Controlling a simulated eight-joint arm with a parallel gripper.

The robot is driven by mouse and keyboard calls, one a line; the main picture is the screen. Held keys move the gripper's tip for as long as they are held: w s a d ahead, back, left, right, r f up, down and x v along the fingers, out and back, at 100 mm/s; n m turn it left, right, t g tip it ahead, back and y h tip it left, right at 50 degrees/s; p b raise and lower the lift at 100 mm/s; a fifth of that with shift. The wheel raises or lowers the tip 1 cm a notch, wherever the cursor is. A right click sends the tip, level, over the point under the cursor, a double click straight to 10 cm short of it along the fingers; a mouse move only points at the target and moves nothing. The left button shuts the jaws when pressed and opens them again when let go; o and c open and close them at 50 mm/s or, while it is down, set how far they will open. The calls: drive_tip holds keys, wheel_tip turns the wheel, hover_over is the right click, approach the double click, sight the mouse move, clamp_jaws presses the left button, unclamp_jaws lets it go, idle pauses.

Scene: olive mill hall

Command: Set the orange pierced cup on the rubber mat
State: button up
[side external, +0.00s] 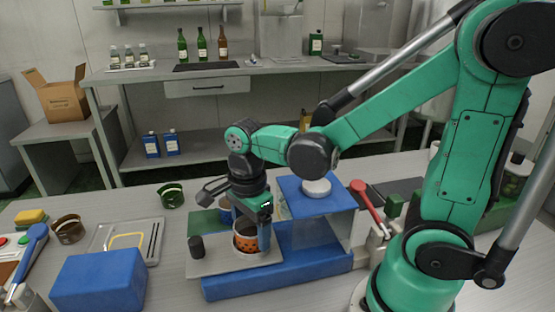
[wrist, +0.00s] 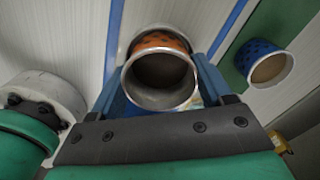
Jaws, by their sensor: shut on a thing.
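The orange pierced cup (side external: 246,242) has dark holes and a pale rim. It is upright at the grey plate on the blue base, its foot within a pale ring. My gripper (side external: 252,230) points down and is shut on it, one blue finger on its near right side. In the wrist view, my gripper (wrist: 160,88) has a finger on each side of the cup; its open mouth faces the camera and some orange wall (wrist: 160,41) shows. A flat green mat (side external: 203,222), perhaps the rubber mat, lies behind the plate, partly hidden. I cannot tell whether the cup's foot touches its support.
A blue pierced cup (wrist: 265,64) stands on the green mat, close to my gripper. A small dark cylinder (side external: 196,247) stands on the grey plate (side external: 222,266). A raised blue-topped stand (side external: 317,203) is close on the right. A blue box (side external: 98,281) is front left.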

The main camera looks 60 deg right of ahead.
wheel_tip(320, 180, up, 7)
drive_tip(key=shift+f, duration=0.2)
idle(0.6)
drive_tip(key=shift+r, duration=0.1)
wheel_tip(320, 180, up, 5)
drive_tip(key=d+m, duration=0.6)
drive_tip(key=d, duration=1)
drive_tip(key=s+d+m, duration=0.6)
drive_tip(key=s+d, duration=0.5)
drive_tip(key=d, duration=0.4)
drive_tip(key=shift+s+f, duration=0.1)
drive_tip(key=shift+f, duration=8.2)
